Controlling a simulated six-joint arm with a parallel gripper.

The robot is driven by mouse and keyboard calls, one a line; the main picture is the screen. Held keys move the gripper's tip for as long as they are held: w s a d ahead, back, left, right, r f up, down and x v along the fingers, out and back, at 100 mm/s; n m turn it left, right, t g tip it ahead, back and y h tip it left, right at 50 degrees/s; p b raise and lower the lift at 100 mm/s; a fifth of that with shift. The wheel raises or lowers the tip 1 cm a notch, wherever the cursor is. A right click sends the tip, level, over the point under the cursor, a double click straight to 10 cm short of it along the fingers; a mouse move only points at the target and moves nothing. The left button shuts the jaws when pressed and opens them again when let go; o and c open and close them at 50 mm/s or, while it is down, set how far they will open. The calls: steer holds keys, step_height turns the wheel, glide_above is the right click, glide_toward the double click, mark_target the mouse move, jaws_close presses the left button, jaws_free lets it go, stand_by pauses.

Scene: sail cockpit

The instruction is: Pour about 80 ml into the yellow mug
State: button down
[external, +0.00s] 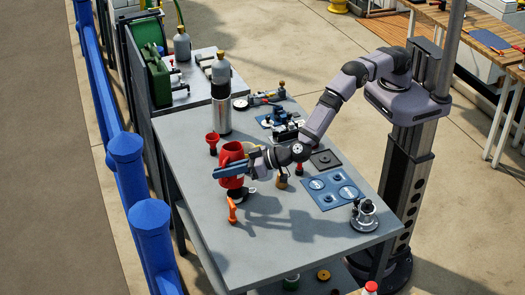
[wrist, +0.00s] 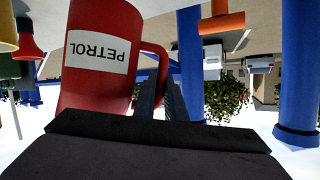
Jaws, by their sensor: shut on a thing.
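A red jug (external: 231,152) is at my gripper (external: 234,170), over the left part of the grey table. In the wrist view, which is upside down, the red jug (wrist: 118,35) has a white label reading PETROL. The jug looks near upright. My gripper (wrist: 173,98) is shut on its red handle. I cannot tell clearly whether the jug's base touches anything. A small tan-yellow cylinder (external: 281,181) stands below my wrist; it may be the yellow mug. A yellow object (wrist: 8,28) also shows at the wrist view's left edge, cut off. No liquid is visible.
A red funnel (external: 212,140) stands beyond the jug. An orange-handled item (external: 232,210) is close in front. A silver cylinder (external: 221,112) stands at the back. A blue mat (external: 331,189) and metal fitting (external: 364,215) are to the right. The front table area is clear.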

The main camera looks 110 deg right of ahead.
mark_target(229, 157)
steer(key=shift+s+d+r+m+t+y+b, duration=0.3)
steer(key=shift+s+d+r+m+t+b, duration=0.35)
steer(key=shift+d+r+m, duration=0.2)
steer(key=shift+s+d+r+m+t+b, duration=0.4)
steer(key=shift+s+d+m+b, duration=0.25)
steer(key=shift+b, duration=0.2)
steer(key=shift+s+d+r+m+t+y+b, duration=0.15)
steer(key=shift+s+d+r+m+t+b, duration=0.3)
steer(key=shift+m+b, duration=0.35)
steer(key=shift+s+d+r+m+t+y+b, duration=0.1)
steer(key=shift+s+d+r+m+t+b, duration=0.3)
steer(key=shift+d+m+b, duration=0.45)
steer(key=shift+s+d+r+m+t+y+b, duration=0.15)
steer(key=shift+s+d+r+m+t+b, duration=0.2)
steer(key=shift+m+b, duration=0.45)
steer(key=shift+s+d+r+m+t, duration=0.15)
steer(key=shift+s+r+m+t, duration=0.1)
steer(key=shift+s+r, duration=0.1)
steer(key=shift+s+d+r+m, duration=0.3)
steer(key=shift+d+r+m, duration=0.1)
steer(key=shift+m, duration=0.1)
steer(key=b, duration=0.1)
steer(key=s+d+m+b, duration=0.1)
steer(key=shift+s+d+r+t+h+b, duration=0.2)
steer(key=shift+r+t+h+b, duration=0.1)
steer(key=shift+r+b, duration=0.1)
